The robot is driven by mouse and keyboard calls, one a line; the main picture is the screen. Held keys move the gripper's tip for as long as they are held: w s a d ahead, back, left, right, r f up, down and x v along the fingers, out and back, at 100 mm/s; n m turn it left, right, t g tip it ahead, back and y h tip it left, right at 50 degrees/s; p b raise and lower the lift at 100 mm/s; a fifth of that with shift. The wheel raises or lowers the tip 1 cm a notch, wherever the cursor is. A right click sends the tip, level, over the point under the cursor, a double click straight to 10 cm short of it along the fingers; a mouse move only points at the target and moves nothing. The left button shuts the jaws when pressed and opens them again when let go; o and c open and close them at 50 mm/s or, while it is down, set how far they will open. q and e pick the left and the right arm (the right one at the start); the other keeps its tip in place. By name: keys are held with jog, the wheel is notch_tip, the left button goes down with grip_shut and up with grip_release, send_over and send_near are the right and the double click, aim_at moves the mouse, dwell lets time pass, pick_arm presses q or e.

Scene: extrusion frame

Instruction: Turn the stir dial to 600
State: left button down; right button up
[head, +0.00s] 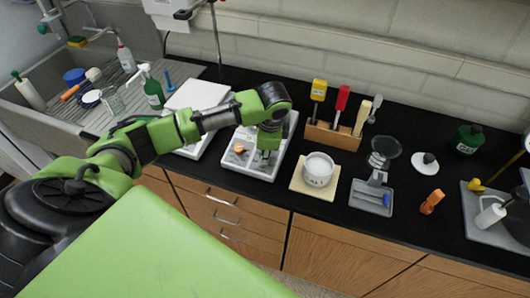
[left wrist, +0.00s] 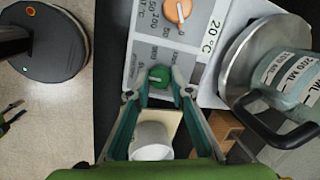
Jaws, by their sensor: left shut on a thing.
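A larger orange dial (left wrist: 178,10) sits apart from the fingers. In the head view my left gripper (head: 266,155) is over the white stirrer (head: 262,173) and hides the green dial. My right gripper is not in view.
A white cup (head: 318,169) on a pale mat and a wooden tool rack (head: 333,136) stand right of the stirrer. A sink (head: 45,125) is at the left.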

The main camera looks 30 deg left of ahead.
pick_arm(q)
jog(key=shift+r+m, duration=0.1)
jog(key=shift+m, duration=0.2)
jog(key=c, duration=1.8)
grip_release()
jog(key=v, duration=1.2)
